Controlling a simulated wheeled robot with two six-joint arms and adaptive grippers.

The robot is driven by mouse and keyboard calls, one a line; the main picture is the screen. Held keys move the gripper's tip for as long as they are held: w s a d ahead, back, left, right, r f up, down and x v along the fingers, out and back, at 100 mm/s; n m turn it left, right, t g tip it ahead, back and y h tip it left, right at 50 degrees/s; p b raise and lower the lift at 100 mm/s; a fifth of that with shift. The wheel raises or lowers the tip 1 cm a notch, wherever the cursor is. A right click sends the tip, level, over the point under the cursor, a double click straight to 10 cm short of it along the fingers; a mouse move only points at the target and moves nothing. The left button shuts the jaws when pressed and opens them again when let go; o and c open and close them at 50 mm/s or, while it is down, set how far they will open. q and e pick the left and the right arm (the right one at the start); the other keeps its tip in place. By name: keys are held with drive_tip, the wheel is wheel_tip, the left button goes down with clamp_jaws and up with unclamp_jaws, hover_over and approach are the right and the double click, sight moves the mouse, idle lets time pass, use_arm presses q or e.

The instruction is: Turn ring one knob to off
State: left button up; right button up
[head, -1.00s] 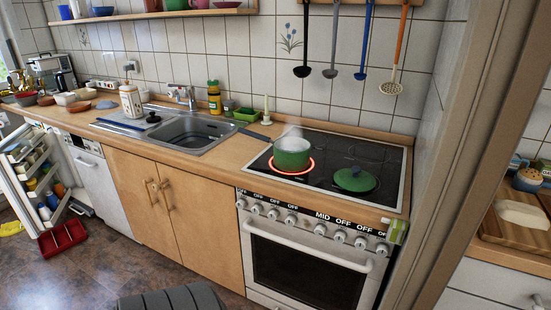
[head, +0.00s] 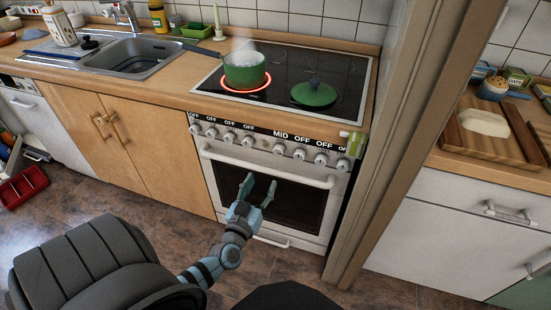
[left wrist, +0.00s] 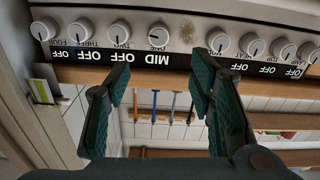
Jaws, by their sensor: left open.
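The ring one knob (head: 278,148) is on the oven's front panel under a label reading MID. It also shows in the left wrist view (left wrist: 158,36), which is upside down, with MID beside it. The other readable knob labels say OFF. A steaming green pot (head: 245,72) stands on a glowing red ring of the black hob (head: 335,70). My left gripper (head: 258,188) is open and empty in front of the oven door, below the knob row. In the left wrist view its fingers (left wrist: 160,75) are spread, with the MID label between them. My right gripper is not in view.
Neighbouring knobs (head: 300,153) sit close beside it. The oven door handle (head: 268,168) sticks out just below the panel. A green lid (head: 314,94) lies on the hob. A wooden partition (head: 400,150) stands right of the oven.

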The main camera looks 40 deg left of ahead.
sight(277, 153)
use_arm(q)
drive_tip(key=b+x, duration=0.1)
drive_tip(key=x, duration=0.3)
drive_tip(key=b+x, duration=0.1)
drive_tip(key=x, duration=0.3)
drive_tip(key=b+x, duration=0.1)
drive_tip(key=x, duration=0.3)
drive_tip(key=shift+w+f+b, duration=0.15)
drive_tip(key=shift+f+b, duration=0.1)
drive_tip(key=shift+b, duration=0.15)
drive_tip(key=shift+w+r, duration=0.15)
drive_tip(key=shift+w, duration=0.05)
drive_tip(key=shift+c, duration=0.3)
drive_tip(key=c, duration=1.1)
